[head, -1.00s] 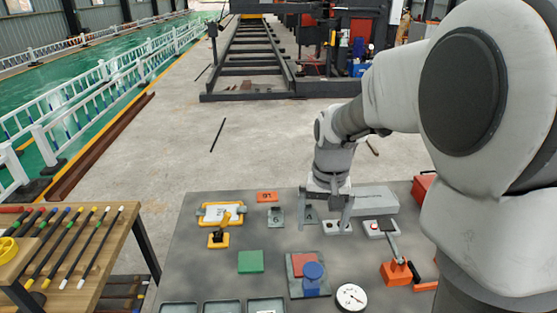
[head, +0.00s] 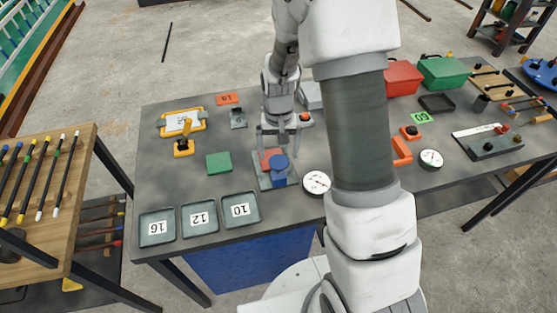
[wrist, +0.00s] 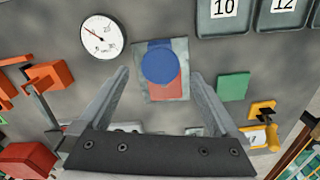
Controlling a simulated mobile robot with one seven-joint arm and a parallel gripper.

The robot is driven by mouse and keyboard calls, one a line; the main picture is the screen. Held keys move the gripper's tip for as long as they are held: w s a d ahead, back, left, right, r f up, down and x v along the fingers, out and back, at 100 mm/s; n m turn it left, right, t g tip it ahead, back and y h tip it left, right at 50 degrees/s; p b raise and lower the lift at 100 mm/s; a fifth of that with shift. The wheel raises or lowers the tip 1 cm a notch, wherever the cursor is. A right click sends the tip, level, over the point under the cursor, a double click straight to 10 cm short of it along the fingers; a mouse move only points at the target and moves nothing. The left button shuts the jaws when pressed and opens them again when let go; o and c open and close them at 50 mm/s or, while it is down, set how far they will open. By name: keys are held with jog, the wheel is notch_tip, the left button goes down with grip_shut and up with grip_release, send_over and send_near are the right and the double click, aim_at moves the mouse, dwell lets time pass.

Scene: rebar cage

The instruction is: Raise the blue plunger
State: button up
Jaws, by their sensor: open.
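The blue plunger (head: 279,165) has a round blue top and stands on a grey plate (head: 262,183) beside a red square patch (head: 271,155). In the wrist view the plunger (wrist: 160,64) shows from above, beyond and between the fingertips, with the red patch (wrist: 168,90) next to it. My gripper (head: 281,148) is above the table just behind the plunger in the head view. In the wrist view my gripper (wrist: 160,80) has its fingers wide apart with nothing between them. The plunger's lower part is mostly hidden under its top in the wrist view.
A round white gauge (head: 317,182) stands close to the right of the plunger. A green square (head: 218,163) lies to the left. Numbered trays (head: 198,232) line the front edge. An orange-handled device (head: 401,151) is to the right, partly behind my arm.

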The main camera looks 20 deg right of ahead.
aim_at(278, 161)
jog(key=shift+f, duration=2.55)
grip_shut()
